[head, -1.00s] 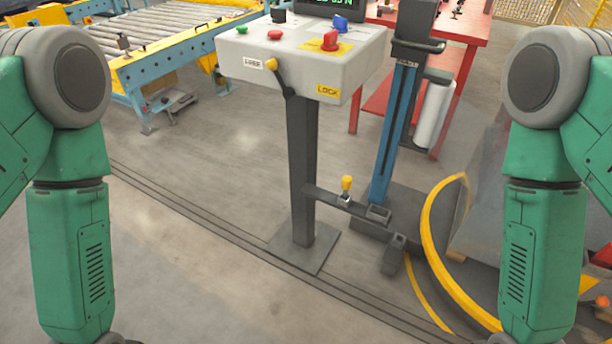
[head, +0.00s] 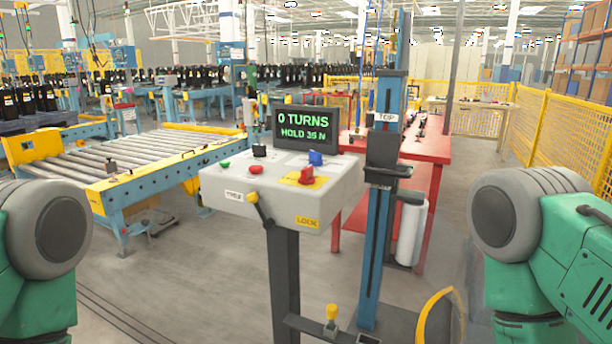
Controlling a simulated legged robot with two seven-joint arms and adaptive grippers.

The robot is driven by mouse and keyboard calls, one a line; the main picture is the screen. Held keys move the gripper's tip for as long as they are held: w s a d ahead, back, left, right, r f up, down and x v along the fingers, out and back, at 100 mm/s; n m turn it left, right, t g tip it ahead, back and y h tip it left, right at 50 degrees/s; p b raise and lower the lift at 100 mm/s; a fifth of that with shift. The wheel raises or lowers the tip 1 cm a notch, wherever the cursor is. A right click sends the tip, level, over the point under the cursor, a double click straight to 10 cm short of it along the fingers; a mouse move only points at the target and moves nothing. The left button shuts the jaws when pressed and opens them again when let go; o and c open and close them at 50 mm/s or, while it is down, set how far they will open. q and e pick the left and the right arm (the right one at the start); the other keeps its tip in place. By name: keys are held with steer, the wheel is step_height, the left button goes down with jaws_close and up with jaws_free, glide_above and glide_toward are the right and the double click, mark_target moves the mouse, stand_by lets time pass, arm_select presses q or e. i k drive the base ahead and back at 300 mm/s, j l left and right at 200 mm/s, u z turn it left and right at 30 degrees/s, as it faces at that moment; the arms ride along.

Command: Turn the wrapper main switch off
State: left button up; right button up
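The wrapper control box (head: 282,207) is a pale grey console on a dark post, in the middle of the head view. A red rotary switch (head: 305,176) sits on a yellow plate at the right of its top face; it looks like the main switch. A yellow label reading LOCK (head: 307,222) is on the front below it. A green button (head: 225,164), a red button (head: 256,169), a black knob (head: 259,151) and a blue switch (head: 315,158) are also on top. A yellow-knobbed lever (head: 254,198) is on the front. Both my grippers are out of view.
A screen (head: 305,130) behind the box reads 0 TURNS, HOLD 35 N. A blue mast (head: 373,250) with a dark carriage and a white film roll (head: 410,232) stand just right. A roller conveyor (head: 110,168) is left, a red table (head: 428,148) behind. Floor in front is partly clear.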

mark_target(306, 178)
steer(key=i+j+z, duration=0.35)
steer(key=j+z, duration=0.2)
steer(key=j, duration=0.2)
steer(key=i+j+z, duration=0.1)
steer(key=j+z, duration=0.15)
steer(key=j, duration=0.15)
steer(key=i+j+z, duration=0.1)
steer(key=j+z, duration=0.2)
steer(key=j, duration=0.15)
steer(key=j+z, duration=0.25)
steer(key=j, duration=0.2)
